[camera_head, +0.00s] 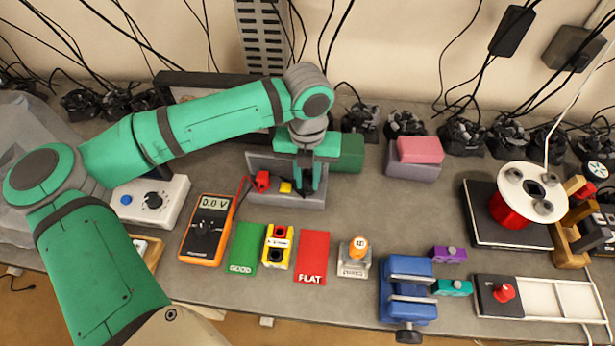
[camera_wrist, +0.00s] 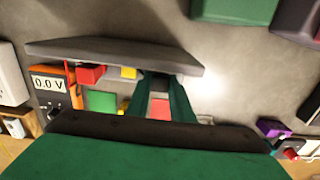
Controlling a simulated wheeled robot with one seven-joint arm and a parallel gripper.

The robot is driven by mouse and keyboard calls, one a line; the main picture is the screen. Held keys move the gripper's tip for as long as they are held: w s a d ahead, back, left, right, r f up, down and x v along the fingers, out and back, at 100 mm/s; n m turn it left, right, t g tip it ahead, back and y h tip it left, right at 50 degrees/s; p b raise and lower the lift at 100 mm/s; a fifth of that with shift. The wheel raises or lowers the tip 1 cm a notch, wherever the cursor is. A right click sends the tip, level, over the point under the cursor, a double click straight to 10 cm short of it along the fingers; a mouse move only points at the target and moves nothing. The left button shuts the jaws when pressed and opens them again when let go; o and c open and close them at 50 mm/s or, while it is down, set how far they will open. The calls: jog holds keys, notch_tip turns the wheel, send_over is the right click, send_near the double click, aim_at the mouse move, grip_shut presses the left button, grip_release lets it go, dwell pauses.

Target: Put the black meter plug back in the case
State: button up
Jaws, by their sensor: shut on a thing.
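The grey case (camera_head: 290,202) stands open near the back middle of the bench; its raised lid (camera_wrist: 110,50) fills the upper part of the wrist view. A red plug (camera_head: 262,181) and a yellow piece (camera_head: 286,187) are in the case's left and middle parts. My gripper (camera_head: 305,190) points down over the case's right part, shut on a small dark thing, which I take to be the black meter plug (camera_wrist: 156,80). Fingers hide most of the plug, and I cannot tell whether it touches the case floor.
An orange multimeter (camera_head: 207,230) reading 0.0 V stands left of the case, a red lead running to the red plug. In front lie a green GOOD mat (camera_head: 244,250), a yellow battery holder (camera_head: 278,246) and a red FLAT mat (camera_head: 313,258). Green and pink boxes stand right.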

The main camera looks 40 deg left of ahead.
jog(key=o, duration=1.1)
jog(key=shift+c, duration=0.2)
notch_tip(320, 180, up, 11)
jog(key=shift+f, duration=0.15)
